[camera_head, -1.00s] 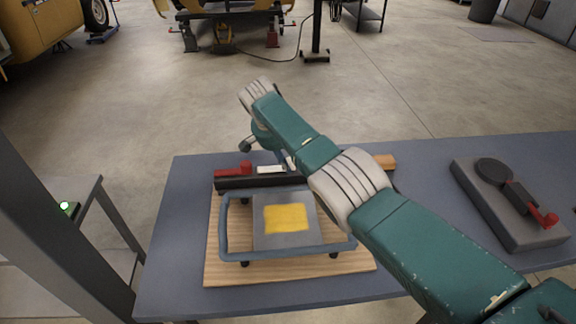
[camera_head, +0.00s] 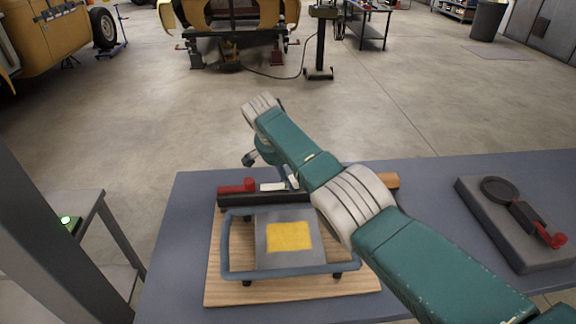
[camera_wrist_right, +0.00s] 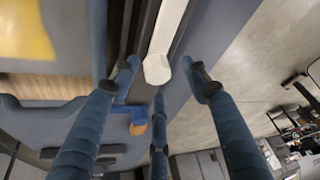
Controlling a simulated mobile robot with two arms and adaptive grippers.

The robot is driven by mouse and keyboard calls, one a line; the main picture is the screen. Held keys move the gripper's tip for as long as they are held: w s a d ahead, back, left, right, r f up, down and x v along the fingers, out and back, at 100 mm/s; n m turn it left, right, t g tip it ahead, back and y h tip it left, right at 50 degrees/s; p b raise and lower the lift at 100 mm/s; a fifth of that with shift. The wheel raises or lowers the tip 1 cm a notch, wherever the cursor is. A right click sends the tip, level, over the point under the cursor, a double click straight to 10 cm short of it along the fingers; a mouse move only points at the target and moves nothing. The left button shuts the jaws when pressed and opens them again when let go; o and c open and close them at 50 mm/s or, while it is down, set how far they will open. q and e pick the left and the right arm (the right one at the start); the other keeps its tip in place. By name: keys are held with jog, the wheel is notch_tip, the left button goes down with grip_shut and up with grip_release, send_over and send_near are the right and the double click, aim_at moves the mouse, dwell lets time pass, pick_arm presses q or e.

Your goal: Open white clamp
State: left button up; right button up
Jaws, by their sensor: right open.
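The white clamp (camera_head: 272,187) is a short white bar on the black rail at the back of the wooden board, just right of a red handle. In the right wrist view the white clamp (camera_wrist_right: 163,55) is a long white bar with a blunt near end. My right gripper (camera_wrist_right: 161,75) is open, its blue fingers on either side of the bar's near end; I see no clear contact. In the head view my right arm hides most of this gripper. My left gripper is not in view.
The red handle (camera_head: 238,186) is on the same black rail (camera_head: 250,200). A grey-blue frame (camera_head: 228,245) with a yellow-patched plate lies on the wooden board (camera_head: 230,293). A dark block (camera_head: 500,230) with a red-handled part is at the right of the table.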

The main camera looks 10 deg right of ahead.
jog(key=v, duration=1.1)
jog(key=shift+r, duration=0.35)
